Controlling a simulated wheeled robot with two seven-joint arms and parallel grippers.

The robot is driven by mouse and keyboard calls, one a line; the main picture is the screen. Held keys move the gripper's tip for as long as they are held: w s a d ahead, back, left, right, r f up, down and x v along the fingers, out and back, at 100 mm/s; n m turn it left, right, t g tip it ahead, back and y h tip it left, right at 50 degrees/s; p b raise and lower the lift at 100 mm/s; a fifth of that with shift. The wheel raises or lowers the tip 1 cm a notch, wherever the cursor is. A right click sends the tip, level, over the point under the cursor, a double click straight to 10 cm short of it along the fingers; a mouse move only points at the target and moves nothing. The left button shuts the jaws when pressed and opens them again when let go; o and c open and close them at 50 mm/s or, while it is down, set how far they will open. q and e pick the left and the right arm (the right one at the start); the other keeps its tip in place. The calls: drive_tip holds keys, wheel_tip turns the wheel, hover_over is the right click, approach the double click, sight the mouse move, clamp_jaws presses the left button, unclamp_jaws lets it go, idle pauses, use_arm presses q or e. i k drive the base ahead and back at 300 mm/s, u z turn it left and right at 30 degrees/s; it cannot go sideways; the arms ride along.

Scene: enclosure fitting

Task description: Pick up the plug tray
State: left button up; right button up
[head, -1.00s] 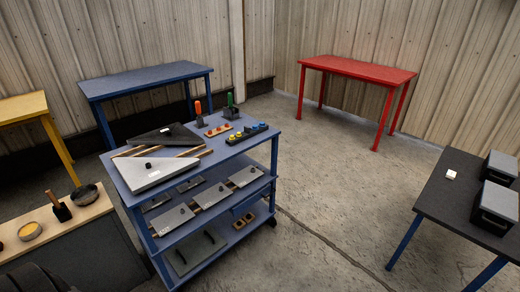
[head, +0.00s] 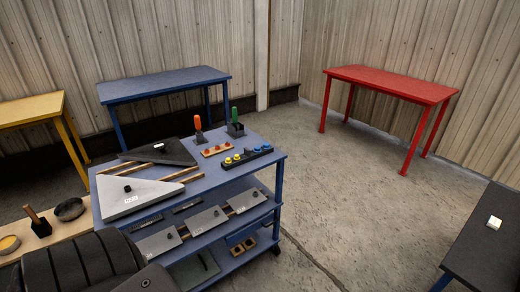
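A black tray (head: 247,157) with yellow and blue plugs in a row lies on the top shelf of the blue cart (head: 262,176), near its right end. A small wooden tray (head: 216,150) with several orange-red pieces lies just behind it to the left. I cannot tell for certain which of them is the plug tray. Neither of my grippers is in view. A dark ridged part, apparently of my own arm, fills the lower left corner, and no gripper touches either tray.
Grey (head: 128,195) and dark (head: 158,151) triangular panels lie on wooden strips on the cart top. An orange-handled tool (head: 198,124) and a green-handled one (head: 234,116) stand behind the trays. Lower shelves hold grey plates (head: 207,220). Floor (head: 350,190) right of the cart is clear.

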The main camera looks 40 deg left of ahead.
sight(249, 155)
drive_tip(key=u, duration=0.1)
drive_tip(key=i, duration=1.5)
drive_tip(key=u, duration=0.4)
